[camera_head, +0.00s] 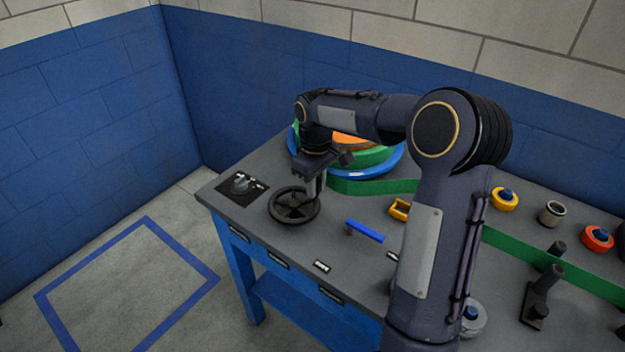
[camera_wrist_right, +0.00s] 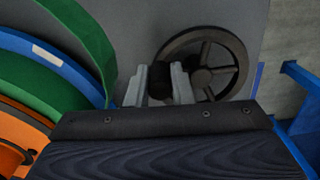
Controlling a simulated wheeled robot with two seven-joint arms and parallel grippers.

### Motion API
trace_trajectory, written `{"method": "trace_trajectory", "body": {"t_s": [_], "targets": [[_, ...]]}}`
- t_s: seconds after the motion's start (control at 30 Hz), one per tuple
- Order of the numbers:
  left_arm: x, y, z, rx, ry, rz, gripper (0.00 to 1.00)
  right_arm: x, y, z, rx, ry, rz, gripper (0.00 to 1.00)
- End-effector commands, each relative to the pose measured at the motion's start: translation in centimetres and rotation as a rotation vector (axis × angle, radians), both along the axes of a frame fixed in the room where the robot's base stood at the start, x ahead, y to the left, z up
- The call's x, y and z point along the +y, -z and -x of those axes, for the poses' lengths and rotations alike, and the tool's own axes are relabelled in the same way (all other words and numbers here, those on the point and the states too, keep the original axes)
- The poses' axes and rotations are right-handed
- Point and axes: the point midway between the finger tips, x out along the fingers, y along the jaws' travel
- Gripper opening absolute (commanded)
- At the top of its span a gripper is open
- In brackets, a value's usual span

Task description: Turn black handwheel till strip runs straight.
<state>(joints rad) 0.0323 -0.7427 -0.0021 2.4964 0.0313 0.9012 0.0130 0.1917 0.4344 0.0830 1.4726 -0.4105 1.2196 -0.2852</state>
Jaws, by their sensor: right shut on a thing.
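The black handwheel (camera_head: 283,212) lies flat on the grey table near its front left corner. It also shows in the right wrist view (camera_wrist_right: 238,62), with its spokes and rim in plain sight. My right gripper (camera_head: 316,192) is at the right side of the wheel. In the right wrist view its two grey fingers (camera_wrist_right: 160,84) are shut on a dark knob (camera_wrist_right: 159,80) at the wheel's rim. The green strip (camera_head: 375,187) runs from the coil at the back to the right, partly hidden behind my right arm. My left gripper is not in view.
A coil stack with a blue disc (camera_head: 378,173) stands behind the gripper. A dial plate (camera_head: 240,186) is left of the wheel. A blue bar (camera_head: 365,231), a yellow block (camera_head: 399,209), yellow (camera_head: 504,200) and red (camera_head: 597,238) knobs and a black lever (camera_head: 541,298) are to the right.

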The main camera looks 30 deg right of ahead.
Motion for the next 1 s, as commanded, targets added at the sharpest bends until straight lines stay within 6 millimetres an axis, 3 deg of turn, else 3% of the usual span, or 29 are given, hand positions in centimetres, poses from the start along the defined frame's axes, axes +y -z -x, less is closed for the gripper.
{"method": "trace_trajectory", "body": {"t_s": [0.5, 1.0], "targets": [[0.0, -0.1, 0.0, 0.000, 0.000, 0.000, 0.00, 0.7, 0.0, 1.9, 0.003, 0.341, 0.001, 0.00], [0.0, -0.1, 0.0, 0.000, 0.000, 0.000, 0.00, 0.9, 0.0, 2.2, 0.003, 0.405, 0.001, 0.00]]}}
